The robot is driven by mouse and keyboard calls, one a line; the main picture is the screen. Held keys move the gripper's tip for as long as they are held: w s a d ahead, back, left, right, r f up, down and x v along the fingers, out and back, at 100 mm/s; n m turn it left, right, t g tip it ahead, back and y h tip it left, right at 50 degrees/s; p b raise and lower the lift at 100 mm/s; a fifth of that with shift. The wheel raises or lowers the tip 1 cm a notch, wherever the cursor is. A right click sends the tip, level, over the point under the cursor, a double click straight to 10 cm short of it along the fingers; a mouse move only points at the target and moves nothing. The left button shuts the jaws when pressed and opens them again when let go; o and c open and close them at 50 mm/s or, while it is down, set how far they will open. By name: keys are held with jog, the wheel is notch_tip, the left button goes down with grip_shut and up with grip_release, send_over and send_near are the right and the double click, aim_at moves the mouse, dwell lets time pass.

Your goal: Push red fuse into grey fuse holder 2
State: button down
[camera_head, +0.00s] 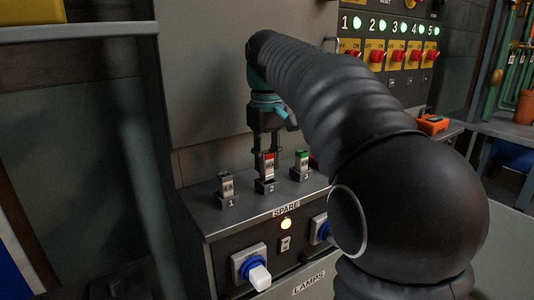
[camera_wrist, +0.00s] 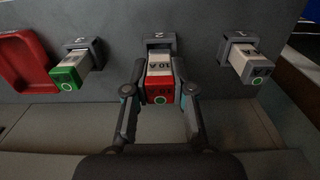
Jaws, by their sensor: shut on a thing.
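The red fuse (camera_head: 268,160) stands upright at grey fuse holder 2 (camera_head: 265,187), the middle one on top of the grey cabinet. My gripper (camera_head: 267,153) is above it, shut on its red end. In the wrist view the fuse (camera_wrist: 160,88) lies between the two fingers of my gripper (camera_wrist: 161,98), its white body marked "10 A". Its far end meets the grey holder (camera_wrist: 160,42) there. I cannot tell how deep the fuse sits in the holder.
A grey-topped fuse (camera_head: 227,185) stands in holder 1 and a green-topped fuse (camera_head: 302,162) in holder 3, close on either side. A red tray (camera_wrist: 22,62) lies beyond the green fuse. The cabinet front carries a lit lamp (camera_head: 286,224) and a blue socket (camera_head: 249,264).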

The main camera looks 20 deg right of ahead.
aim_at(267, 153)
jog(key=shift+f, duration=0.5)
jog(key=shift+p, duration=0.65)
dwell(2.0)
jog(key=shift+f+b, duration=0.35)
jog(key=shift+f, duration=0.3)
dwell(0.5)
jog(key=c, duration=0.9)
grip_release()
notch_tip(267, 153, up, 12)
